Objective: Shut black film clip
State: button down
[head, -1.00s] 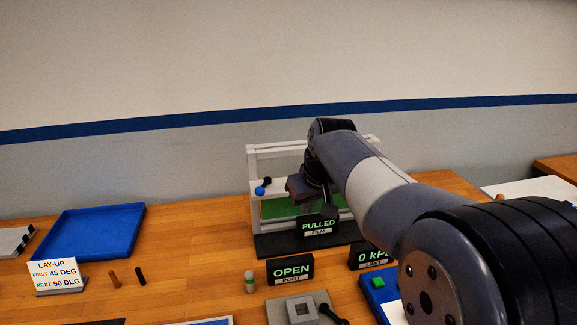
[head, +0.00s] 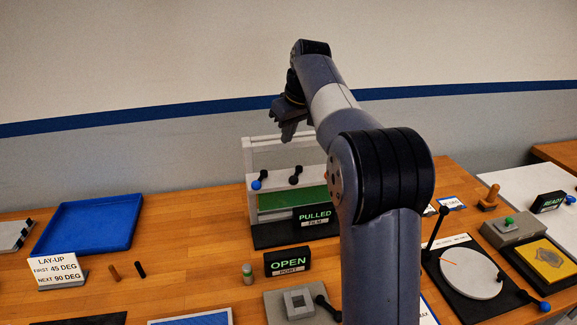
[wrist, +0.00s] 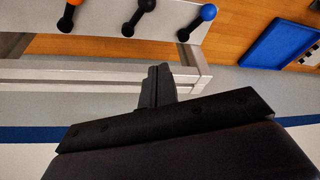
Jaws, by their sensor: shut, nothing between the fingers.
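The black film clip (head: 294,180) is a small lever with a black knob on the white upper bar of the film frame (head: 248,165). Its knob hangs down and left of its pivot in the head view. It shows at the top of the wrist view (wrist: 146,6), tilted much like the blue clip (wrist: 208,12). The orange clip (wrist: 66,22) looks more upright there; in the head view my arm mostly hides it. My gripper (head: 287,137) is shut and empty, above the frame and apart from the clips. Its fingers also show in the wrist view (wrist: 158,72).
The PULLED film sign (head: 315,219) stands before the frame, with the OPEN port sign (head: 288,262) nearer. A blue tray (head: 88,224) lies left. A round plate with levers (head: 470,275) and a READY sign (head: 549,202) are right. The air around my gripper is clear.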

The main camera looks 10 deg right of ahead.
aim_at(296, 176)
jog(key=p+x, duration=0.1)
jog(key=x, duration=0.9)
jog(key=shift+a+f, duration=0.1)
jog(key=shift+f, duration=0.1)
jog(key=s, duration=0.1)
jog(key=s+d, duration=0.1)
jog(key=shift+s+d, duration=0.2)
jog(key=shift+s, duration=0.15)
jog(key=shift+s+d+f, duration=0.15)
jog(key=shift+s+d, duration=0.1)
jog(key=shift+s, duration=0.2)
jog(key=shift+s+d+n+y+p, duration=0.25)
jog(key=shift+d+n+y+p, duration=0.05)
jog(key=shift+n, duration=0.7)
jog(key=shift+s+d+n+g, duration=0.1)
jog(key=shift+n+g, duration=0.2)
jog(key=shift+n, duration=0.1)
jog(key=n, duration=0.1)
jog(key=d+n+y+p, duration=0.1)
jog(key=n, duration=0.1)
jog(key=shift+s+d+n+g, duration=0.3)
jog(key=shift+s+g, duration=0.05)
jog(key=shift+g, duration=0.05)
jog(key=shift+d, duration=1.1)
